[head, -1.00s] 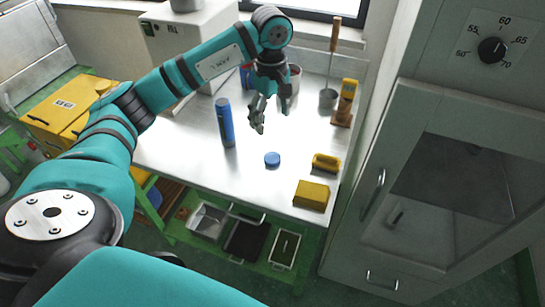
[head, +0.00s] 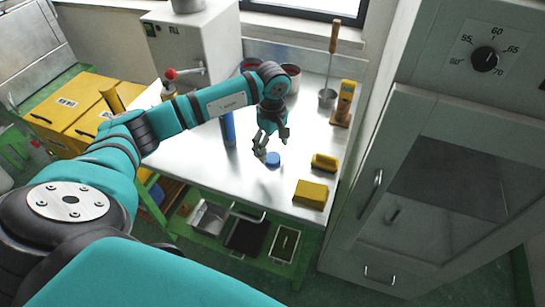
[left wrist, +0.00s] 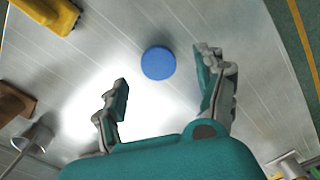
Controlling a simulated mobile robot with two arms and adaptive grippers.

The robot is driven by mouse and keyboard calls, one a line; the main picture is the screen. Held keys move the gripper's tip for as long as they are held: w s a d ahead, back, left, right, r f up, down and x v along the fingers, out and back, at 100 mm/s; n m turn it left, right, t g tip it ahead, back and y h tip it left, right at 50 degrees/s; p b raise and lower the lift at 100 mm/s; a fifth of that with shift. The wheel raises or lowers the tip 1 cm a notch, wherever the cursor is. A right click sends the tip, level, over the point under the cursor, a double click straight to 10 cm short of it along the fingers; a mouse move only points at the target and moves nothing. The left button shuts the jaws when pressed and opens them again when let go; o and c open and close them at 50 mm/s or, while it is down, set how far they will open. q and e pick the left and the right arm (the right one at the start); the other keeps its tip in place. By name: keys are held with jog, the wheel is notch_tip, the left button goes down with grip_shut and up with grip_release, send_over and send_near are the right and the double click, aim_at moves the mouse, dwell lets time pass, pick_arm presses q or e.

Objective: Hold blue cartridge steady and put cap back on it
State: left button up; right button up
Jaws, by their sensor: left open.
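The blue cartridge (head: 228,130) stands upright on the metal table, its upper part hidden behind my left arm in the head view. The round blue cap (head: 273,160) lies flat on the table to the right of the cartridge. It also shows in the left wrist view (left wrist: 158,63), ahead of and between the two fingers. My left gripper (head: 268,151) is open and empty, just above the cap; in the left wrist view its fingers (left wrist: 165,90) are spread wide, apart from the cap. My right gripper is not in view.
A yellow brush (head: 324,163) and a yellow block (head: 311,194) lie right of the cap near the table's right edge. A yellow device on a wooden stand (head: 342,105) and a ladle (head: 328,95) are behind. A grey cabinet (head: 400,190) stands at right.

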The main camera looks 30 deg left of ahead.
aim_at(274, 158)
pick_arm(q)
jog(key=f, duration=0.2)
jog(key=f+p, duration=0.1)
jog(key=shift+w+d+f, duration=0.1)
jog(key=shift+d+f, duration=0.1)
jog(key=shift+f, duration=0.55)
jog(key=c, duration=0.9)
